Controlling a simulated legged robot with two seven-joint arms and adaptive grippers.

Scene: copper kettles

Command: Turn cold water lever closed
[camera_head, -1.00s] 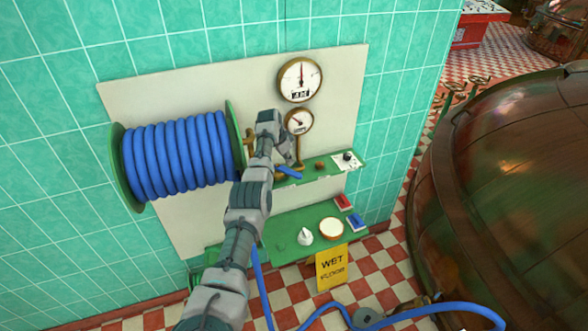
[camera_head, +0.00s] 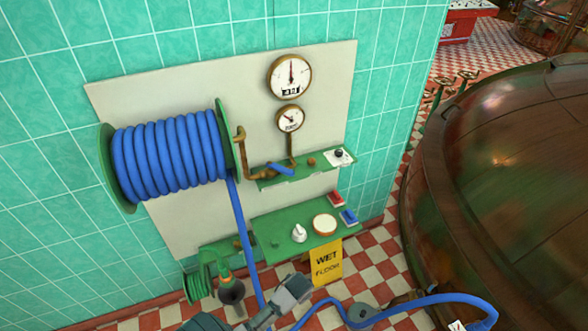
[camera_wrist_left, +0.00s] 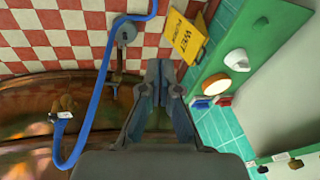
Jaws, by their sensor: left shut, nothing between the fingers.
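A blue lever (camera_head: 280,168), which looks like the cold water lever, is on the brass pipe (camera_head: 257,172) at the upper green shelf in the head view. It slopes slightly down to the right along the shelf. Nothing touches it. My left gripper (camera_head: 297,285) is low in the head view, below the lower green shelf and well away from the lever. In the left wrist view my left gripper (camera_wrist_left: 161,68) has its fingers together with nothing between them. The lever cannot be made out in the left wrist view. My right gripper is not in view.
A blue hose reel (camera_head: 170,155) is left of the lever, with two gauges (camera_head: 289,76) above. The lower shelf (camera_head: 270,240) carries a white knob (camera_head: 299,232) and red and blue switches. A copper kettle (camera_head: 500,190) fills the right.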

